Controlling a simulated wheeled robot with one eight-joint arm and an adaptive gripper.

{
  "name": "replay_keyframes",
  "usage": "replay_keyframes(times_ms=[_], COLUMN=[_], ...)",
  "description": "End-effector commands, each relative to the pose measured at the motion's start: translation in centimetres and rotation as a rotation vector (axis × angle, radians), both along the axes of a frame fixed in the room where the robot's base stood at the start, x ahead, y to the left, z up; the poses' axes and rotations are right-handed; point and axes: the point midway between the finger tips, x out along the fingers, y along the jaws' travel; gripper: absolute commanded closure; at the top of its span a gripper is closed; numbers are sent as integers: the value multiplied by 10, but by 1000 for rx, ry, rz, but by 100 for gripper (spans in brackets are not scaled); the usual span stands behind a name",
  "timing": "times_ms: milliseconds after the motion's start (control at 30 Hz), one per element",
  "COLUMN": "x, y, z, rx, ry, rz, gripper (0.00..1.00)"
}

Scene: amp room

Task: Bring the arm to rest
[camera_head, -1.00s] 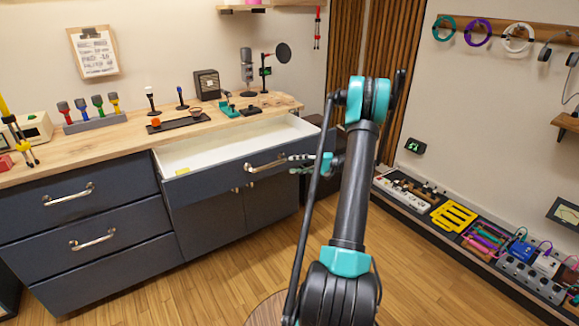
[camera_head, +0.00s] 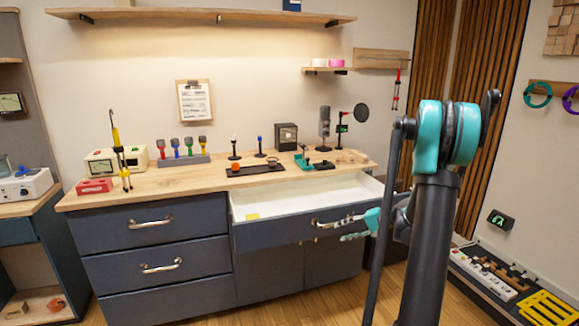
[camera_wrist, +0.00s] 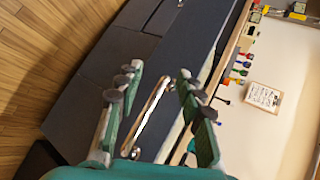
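My gripper (camera_head: 348,237) shows in the head view at the end of my dark and teal arm, just in front of the open top drawer (camera_head: 300,230). In the wrist view my gripper (camera_wrist: 160,72) has its two teal fingers spread apart. The drawer's metal handle (camera_wrist: 152,108) appears between the fingers in that picture, but the fingers are not closed on it. In the head view the handle (camera_head: 335,220) is close to the fingertips, partly behind them. Whether they touch cannot be told. My arm is bent, its elbow raised high at the right.
The drawer sticks out from the dark cabinet, with a small yellow thing (camera_head: 252,216) inside. The wooden worktop (camera_head: 215,178) holds a microphone, a clipped stand and several tools. A pedalboard (camera_head: 490,275) lies at the right. Some wooden floor (camera_head: 340,305) is clear.

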Motion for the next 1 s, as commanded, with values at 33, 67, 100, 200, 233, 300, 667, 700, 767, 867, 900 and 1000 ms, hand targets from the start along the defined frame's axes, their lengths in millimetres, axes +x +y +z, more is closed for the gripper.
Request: replay_keyframes(times_ms=[33,67,100,200,233,300,667,700,767,867,900,1000], x=[-14,-22,-32,-61,-70,-90,-203,-215,-233,-260,-269,-287], y=[12,17,23,35,39,44,51,49,46,38,35,28], z=[3,4,5,5,5,4,-9,-11,-15,-22,-24,-29], rx=[-46,-75,-116,-217,-246,-318,-690,-731,-793,-890,-924,-996], ry=[6,9,14,20,22,20,-23,-32,-48,-75,-86,-109], rz=[12,17,23,42,48,63,155,167,185,214,223,245], gripper=[62,62,62,62,62,62,62,62,62,62,62,62])
